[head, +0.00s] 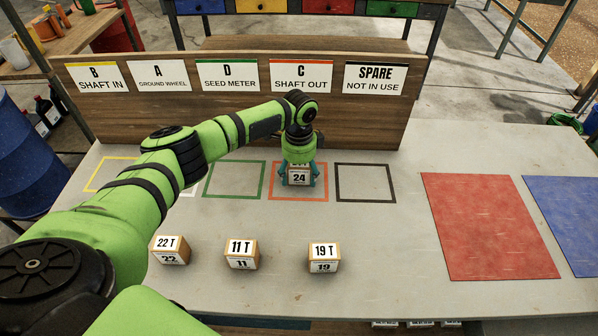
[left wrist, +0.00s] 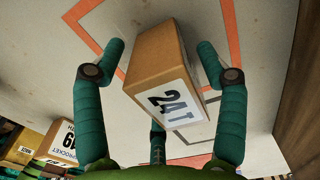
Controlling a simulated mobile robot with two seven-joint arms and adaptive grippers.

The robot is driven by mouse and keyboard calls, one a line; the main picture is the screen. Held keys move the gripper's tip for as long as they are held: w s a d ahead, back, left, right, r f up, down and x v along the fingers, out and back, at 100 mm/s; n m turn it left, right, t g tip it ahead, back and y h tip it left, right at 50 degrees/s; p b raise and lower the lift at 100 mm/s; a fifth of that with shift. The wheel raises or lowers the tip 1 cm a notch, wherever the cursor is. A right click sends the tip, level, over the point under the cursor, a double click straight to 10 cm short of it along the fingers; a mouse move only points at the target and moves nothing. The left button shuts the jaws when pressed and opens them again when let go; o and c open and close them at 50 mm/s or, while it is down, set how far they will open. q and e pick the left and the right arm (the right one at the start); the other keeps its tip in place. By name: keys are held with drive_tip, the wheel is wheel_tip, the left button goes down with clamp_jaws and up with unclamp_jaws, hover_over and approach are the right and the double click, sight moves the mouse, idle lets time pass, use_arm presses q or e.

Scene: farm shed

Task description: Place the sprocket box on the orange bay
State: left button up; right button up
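The sprocket box marked 24 (head: 299,178) is inside the orange bay outline (head: 284,198) on the table, under the board's C SHAFT OUT label. My left gripper (head: 299,170) is above and around this box, and its arm hides part of the bay's far side. In the left wrist view, the box (left wrist: 160,62) with its 24T label lies between the teal fingers (left wrist: 161,50). Gaps show between the two side fingertips and the box, so the gripper looks open. The orange outline (left wrist: 236,40) shows on the surface around it. My right gripper is not in view.
Boxes 22T (head: 170,250), 11T (head: 241,254) and 19T (head: 323,257) stand in front. Green (head: 207,196) and black (head: 365,200) bays flank the orange one. The label board (head: 235,118) rises behind. Red (head: 485,225) and blue (head: 570,220) mats lie right.

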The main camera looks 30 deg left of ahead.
use_arm(q)
drive_tip(key=shift+r, duration=0.15)
wheel_tip(320, 180, up, 11)
drive_tip(key=shift+r+b, duration=0.1)
drive_tip(key=shift+b, duration=1.15)
drive_tip(key=shift+r, duration=0.45)
